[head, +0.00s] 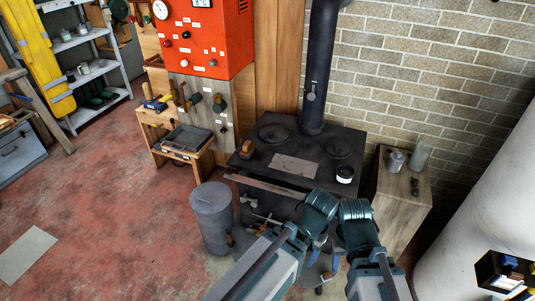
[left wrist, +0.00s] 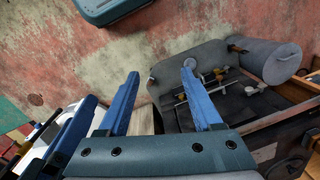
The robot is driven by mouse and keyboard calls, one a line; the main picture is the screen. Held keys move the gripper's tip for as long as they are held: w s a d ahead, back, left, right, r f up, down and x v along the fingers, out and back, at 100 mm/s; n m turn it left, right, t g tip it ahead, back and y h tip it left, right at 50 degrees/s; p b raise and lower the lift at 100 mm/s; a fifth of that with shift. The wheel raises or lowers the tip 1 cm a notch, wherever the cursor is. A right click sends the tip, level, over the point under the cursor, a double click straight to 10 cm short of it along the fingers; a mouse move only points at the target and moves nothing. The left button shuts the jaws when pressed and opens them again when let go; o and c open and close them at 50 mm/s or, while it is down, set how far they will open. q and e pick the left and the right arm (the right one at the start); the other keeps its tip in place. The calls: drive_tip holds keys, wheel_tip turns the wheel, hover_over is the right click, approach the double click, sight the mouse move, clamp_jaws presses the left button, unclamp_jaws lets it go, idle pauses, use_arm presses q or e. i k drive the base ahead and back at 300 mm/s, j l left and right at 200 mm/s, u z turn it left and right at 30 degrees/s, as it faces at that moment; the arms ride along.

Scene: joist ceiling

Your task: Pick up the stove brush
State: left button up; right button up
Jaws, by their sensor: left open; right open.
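My right gripper (head: 333,262) hangs low by the stove's front right, open and empty. My left gripper shows in the left wrist view (left wrist: 160,82), open with nothing between its blue fingers. In the head view it is largely hidden by its own arm.
A grey cylindrical bin (head: 212,218) stands left of the stove. A stovepipe (head: 319,65) rises behind.

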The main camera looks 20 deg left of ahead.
sight(249, 149)
drive_tip(key=i+j, duration=0.15)
drive_tip(key=j, duration=0.2)
drive_tip(key=i+j, duration=0.2)
drive_tip(key=j, duration=0.15)
drive_tip(key=i+j, duration=0.15)
drive_tip(key=j, duration=0.25)
drive_tip(key=i+j, duration=0.2)
drive_tip(key=j, duration=0.15)
drive_tip(key=i+j, duration=0.15)
drive_tip(key=j, duration=0.2)
drive_tip(key=i+j, duration=0.15)
drive_tip(key=j, duration=0.2)
drive_tip(key=i+z, duration=0.05)
